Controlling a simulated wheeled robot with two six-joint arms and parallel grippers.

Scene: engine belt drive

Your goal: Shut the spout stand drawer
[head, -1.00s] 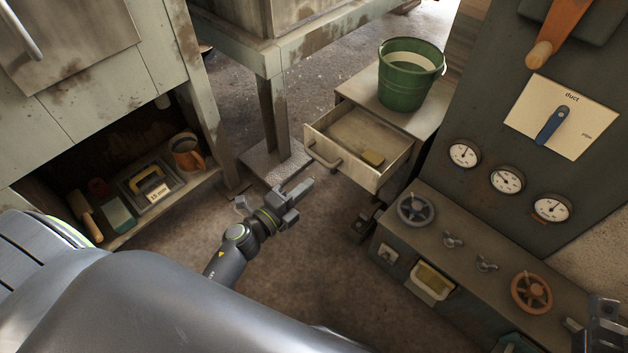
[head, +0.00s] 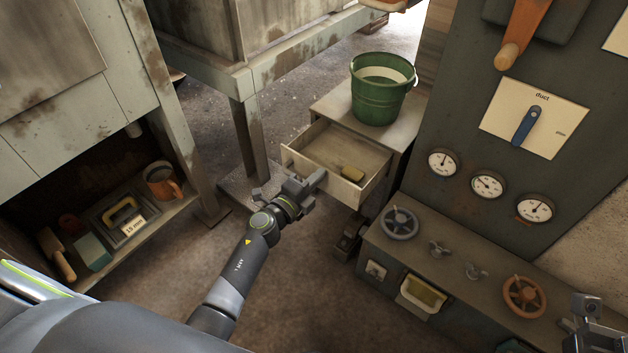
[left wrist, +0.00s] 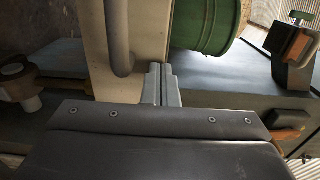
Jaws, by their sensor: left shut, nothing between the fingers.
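A green bucket (head: 380,98) stands on top of the stand. My left gripper (head: 318,180) is shut and empty, close to the drawer's front; it hides part of that front and its handle. In the left wrist view its fingertips (left wrist: 162,72) point at the pale drawer front (left wrist: 150,35), beside the handle (left wrist: 118,38); I cannot tell if they touch. My right gripper (head: 590,310) shows in part at the right edge.
A grey console (head: 450,270) with valve wheels, and a panel with gauges, stand at the right. A cabinet shelf (head: 160,220) with a mug (head: 161,183) is at the left. A bench leg (head: 249,140) stands left of the drawer. Bare floor lies in front.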

